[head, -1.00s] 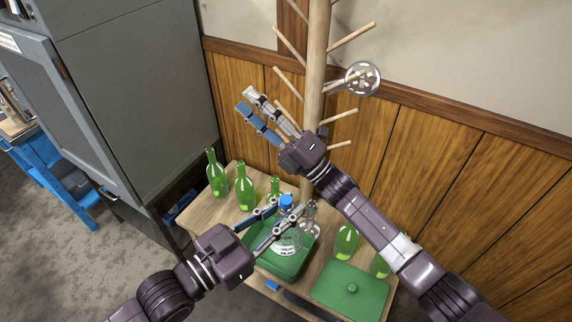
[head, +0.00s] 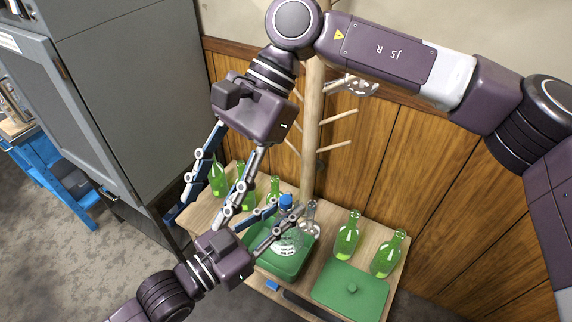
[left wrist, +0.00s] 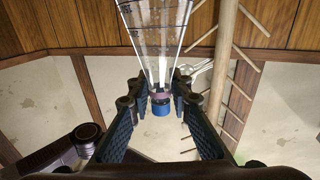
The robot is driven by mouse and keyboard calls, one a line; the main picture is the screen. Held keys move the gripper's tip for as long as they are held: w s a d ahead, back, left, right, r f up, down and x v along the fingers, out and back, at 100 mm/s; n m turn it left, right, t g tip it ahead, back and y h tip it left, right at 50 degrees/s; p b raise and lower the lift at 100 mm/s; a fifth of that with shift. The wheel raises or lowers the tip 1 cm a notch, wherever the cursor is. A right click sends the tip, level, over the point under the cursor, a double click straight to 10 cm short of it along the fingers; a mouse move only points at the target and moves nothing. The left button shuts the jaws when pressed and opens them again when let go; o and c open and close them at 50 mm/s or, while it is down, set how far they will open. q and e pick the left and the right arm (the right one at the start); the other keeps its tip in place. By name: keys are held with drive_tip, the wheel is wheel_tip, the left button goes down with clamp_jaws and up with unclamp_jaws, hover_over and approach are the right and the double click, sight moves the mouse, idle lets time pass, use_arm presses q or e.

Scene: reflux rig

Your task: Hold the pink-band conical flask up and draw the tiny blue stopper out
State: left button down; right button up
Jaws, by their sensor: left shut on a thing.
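My left gripper (head: 288,214) is shut on the neck of the clear conical flask (head: 288,240), just below the tiny blue stopper (head: 286,199). The flask is upright over the green tray; I cannot tell whether it touches it. In the left wrist view the flask (left wrist: 157,35) is between the fingers of the gripper (left wrist: 160,80), with a pink band (left wrist: 160,97) by the blue stopper (left wrist: 162,109), which is seated in the mouth. My right gripper (head: 197,218) is open and empty, pointing down, left of the flask and above the table's left side.
A wooden peg stand (head: 314,130) rises behind the flask, with clear glassware (head: 360,87) on a peg. Green bottles (head: 347,236) stand on both sides of the table. The green tray (head: 262,262) and a green lid (head: 350,289) lie in front. A grey cabinet (head: 130,90) is at left.

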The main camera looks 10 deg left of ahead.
drive_tip(key=w+d+f+t+h, duration=0.2)
drive_tip(key=w+d+t+h, duration=0.1)
drive_tip(key=w+d, duration=0.15)
drive_tip(key=n+t+h, duration=0.1)
drive_tip(key=t+h, duration=0.1)
drive_tip(key=t, duration=0.1)
hover_over(286, 199)
drive_tip(key=shift+s+r, duration=0.1)
drive_tip(key=shift+r, duration=0.35)
drive_tip(key=shift+f, duration=3.45)
drive_tip(key=shift+c, duration=0.6)
clamp_jaws()
drive_tip(key=shift+r, duration=0.1)
